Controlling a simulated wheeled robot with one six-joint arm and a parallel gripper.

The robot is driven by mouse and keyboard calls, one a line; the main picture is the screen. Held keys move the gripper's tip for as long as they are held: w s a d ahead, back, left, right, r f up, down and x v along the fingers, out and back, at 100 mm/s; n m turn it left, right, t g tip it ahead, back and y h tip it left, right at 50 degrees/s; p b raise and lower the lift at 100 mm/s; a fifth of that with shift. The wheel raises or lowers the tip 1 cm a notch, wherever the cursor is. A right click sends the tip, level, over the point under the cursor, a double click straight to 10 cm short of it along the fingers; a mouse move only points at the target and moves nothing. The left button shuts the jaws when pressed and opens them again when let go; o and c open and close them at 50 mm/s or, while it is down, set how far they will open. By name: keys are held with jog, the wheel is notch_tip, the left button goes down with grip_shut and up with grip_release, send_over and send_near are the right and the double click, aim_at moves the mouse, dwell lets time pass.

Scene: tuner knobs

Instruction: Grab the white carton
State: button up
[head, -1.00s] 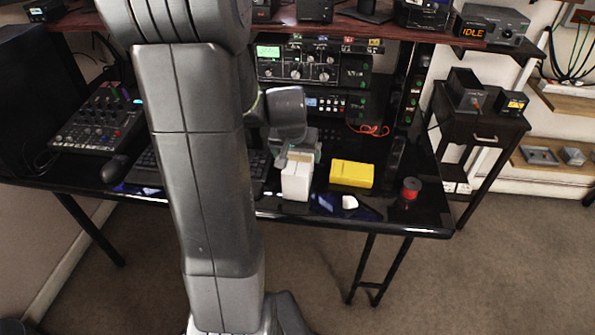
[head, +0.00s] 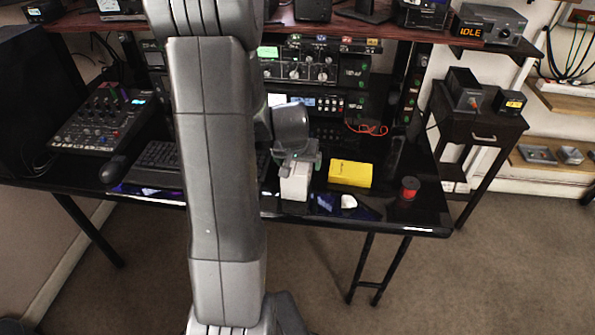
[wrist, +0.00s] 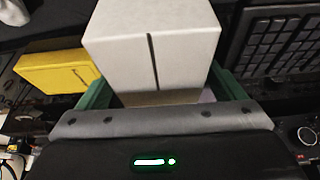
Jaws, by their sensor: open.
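The white carton (head: 294,187) stands upright on the black desk, near its front edge. In the wrist view the white carton (wrist: 155,45) fills the upper middle, with a dark slit down its face. My gripper (head: 297,160) is over the carton in the head view and hides its top. In the wrist view the green fingers of my gripper (wrist: 158,88) show at the carton's left and right sides. The jaws are open, with the carton's near end between or just ahead of them. I cannot tell whether either finger touches it.
A yellow box (head: 350,173) lies just right of the carton. A small white object (head: 348,201) and a red spool (head: 409,188) lie further right. A keyboard (head: 160,157) and a mixer (head: 103,117) are on the left. Rack equipment (head: 310,65) stands behind.

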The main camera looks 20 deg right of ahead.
jog(key=shift+f+b, duration=0.3)
jog(key=shift+b, duration=0.1)
dwell(0.4)
jog(key=c, duration=1.1)
